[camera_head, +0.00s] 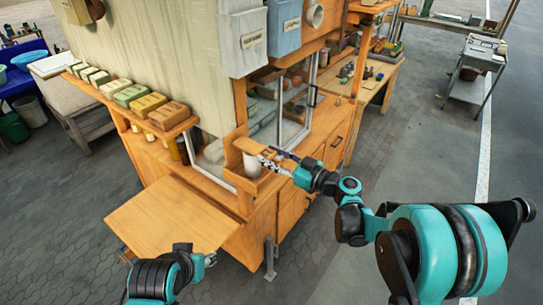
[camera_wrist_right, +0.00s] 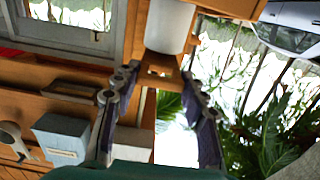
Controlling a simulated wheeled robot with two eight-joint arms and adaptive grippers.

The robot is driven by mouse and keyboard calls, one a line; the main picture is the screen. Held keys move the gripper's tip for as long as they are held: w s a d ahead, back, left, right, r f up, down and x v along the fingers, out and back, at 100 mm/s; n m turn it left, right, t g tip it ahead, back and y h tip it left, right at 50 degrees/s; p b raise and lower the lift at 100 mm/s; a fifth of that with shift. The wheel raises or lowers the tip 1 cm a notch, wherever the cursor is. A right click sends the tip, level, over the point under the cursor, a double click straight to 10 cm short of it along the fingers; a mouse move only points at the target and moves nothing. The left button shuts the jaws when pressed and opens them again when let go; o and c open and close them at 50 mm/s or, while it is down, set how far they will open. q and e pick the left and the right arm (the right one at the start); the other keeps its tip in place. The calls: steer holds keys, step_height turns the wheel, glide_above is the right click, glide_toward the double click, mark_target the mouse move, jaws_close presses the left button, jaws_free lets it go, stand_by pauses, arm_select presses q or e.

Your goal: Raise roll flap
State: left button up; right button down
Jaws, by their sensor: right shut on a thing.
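A cream canvas flap (camera_head: 150,40) hangs down the stall's near side; its lower edge is behind a shelf of boxes. My right gripper (camera_head: 275,162) is at the stall's front corner, next to a white cylinder (camera_head: 252,166) on a small wooden holder (camera_head: 247,146).
A wooden fold-out board (camera_head: 165,215) sticks out on the near side, bare. A shelf (camera_head: 165,125) with several soap-like boxes runs above it. A workbench (camera_head: 375,85) stands behind; open paving lies to the right.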

steer(key=shift+r+p, duration=0.4)
steer(key=shift+p, duration=0.1)
step_height(320, 180, up, 7)
steer(key=a+g+h+p, duration=0.1)
steer(key=g+h+p, duration=0.25)
steer(key=p, duration=0.55)
step_height(320, 180, up, 6)
steer(key=f+g+h+p, duration=0.1)
steer(key=g+h+p, duration=0.2)
steer(key=h+p, duration=0.3)
glide_above(255, 147)
steer(key=w+a, duration=0.2)
steer(key=shift+s+a+r+y, duration=0.15)
steer(key=shift+s+r+y, duration=0.1)
steer(key=c, duration=1)
jaws_free()
steer(key=shift+o, duration=0.9)
steer(key=shift+w+a, duration=0.1)
steer(key=v, duration=1.2)
